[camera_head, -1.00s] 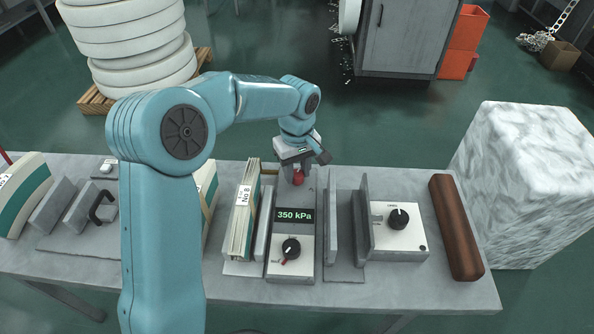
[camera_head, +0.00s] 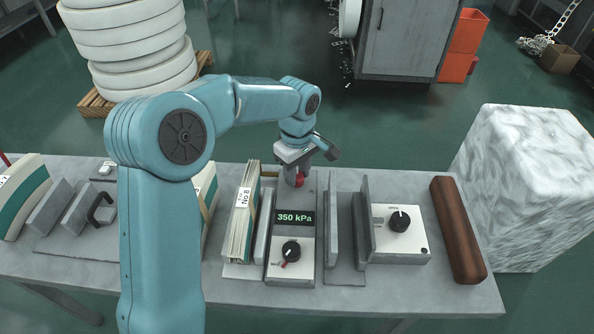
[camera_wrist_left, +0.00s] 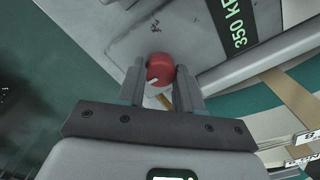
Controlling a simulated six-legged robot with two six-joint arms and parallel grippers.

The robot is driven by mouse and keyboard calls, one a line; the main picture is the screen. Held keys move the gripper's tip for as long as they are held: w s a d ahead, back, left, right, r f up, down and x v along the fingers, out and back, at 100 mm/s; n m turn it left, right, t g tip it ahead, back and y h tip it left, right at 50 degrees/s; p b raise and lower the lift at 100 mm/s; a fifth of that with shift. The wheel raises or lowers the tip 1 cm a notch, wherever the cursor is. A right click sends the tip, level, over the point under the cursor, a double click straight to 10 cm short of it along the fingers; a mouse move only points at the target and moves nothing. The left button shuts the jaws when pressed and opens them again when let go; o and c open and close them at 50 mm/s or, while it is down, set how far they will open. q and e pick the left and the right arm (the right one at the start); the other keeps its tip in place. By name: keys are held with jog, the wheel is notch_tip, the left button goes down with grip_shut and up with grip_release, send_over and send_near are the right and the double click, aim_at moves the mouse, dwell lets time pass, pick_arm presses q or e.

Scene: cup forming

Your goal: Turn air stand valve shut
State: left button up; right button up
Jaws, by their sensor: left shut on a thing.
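The air stand (camera_head: 307,245) stands on the table, with a display (camera_head: 295,218) reading 350 kPa and a black knob (camera_head: 291,250) on its front panel. A red valve knob (camera_head: 299,181) sits at its back end. My left gripper (camera_head: 297,174) is over this knob from behind. In the left wrist view the red knob (camera_wrist_left: 160,68) with a white mark lies between the two fingers of the left gripper (camera_wrist_left: 161,82), which is shut on it. The display also shows at the upper right there (camera_wrist_left: 238,22). My right gripper is not in view.
A bundle of boards (camera_head: 240,213) stands left of the air stand. Upright grey plates (camera_head: 362,225) and a white control box (camera_head: 400,236) with a black knob stand to the right. A brown bar (camera_head: 457,228) lies near the table's (camera_head: 470,297) right end.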

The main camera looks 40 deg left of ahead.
aim_at(298, 176)
pick_arm(q)
jog(key=o, duration=1)
jog(key=shift+r, duration=0.1)
jog(key=shift+o, duration=0.2)
notch_tip(298, 176, up, 16)
jog(key=p, duration=0.2)
jog(key=shift+r, duration=0.2)
jog(key=shift+s+d+f, duration=0.1)
